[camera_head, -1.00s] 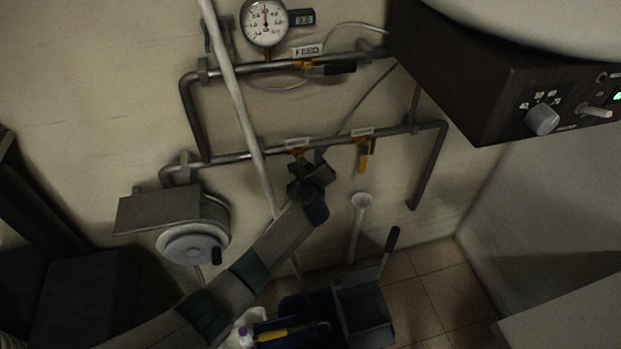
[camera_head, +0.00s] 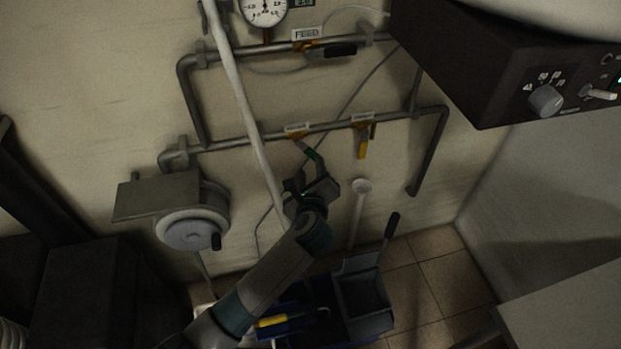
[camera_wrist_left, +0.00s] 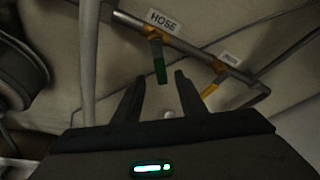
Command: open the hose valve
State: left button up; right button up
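The hose valve (camera_head: 297,131) is on the lower wall pipe. The left wrist view shows its HOSE label (camera_wrist_left: 163,21) and its lever with a green grip (camera_wrist_left: 160,68), which hangs across the pipe's line. The green grip also shows in the head view (camera_head: 311,153). My left gripper (camera_head: 308,172) is just below the lever, fingers pointing up at it. In the left wrist view my left gripper (camera_wrist_left: 159,88) is open, with the lever's end at the gap between the fingertips. Whether a finger touches it, I cannot tell. My right gripper is not in view.
A yellow-handled valve (camera_head: 362,146) hangs right of the hose valve on the same pipe. A pale upright pole (camera_head: 243,100) passes just left. The FEED valve's black handle (camera_head: 332,51) is above. A hose reel (camera_head: 191,229) is at left; a blue bucket (camera_head: 318,331) stands below.

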pick_arm(q)
jog(key=shift+v, duration=1.7)
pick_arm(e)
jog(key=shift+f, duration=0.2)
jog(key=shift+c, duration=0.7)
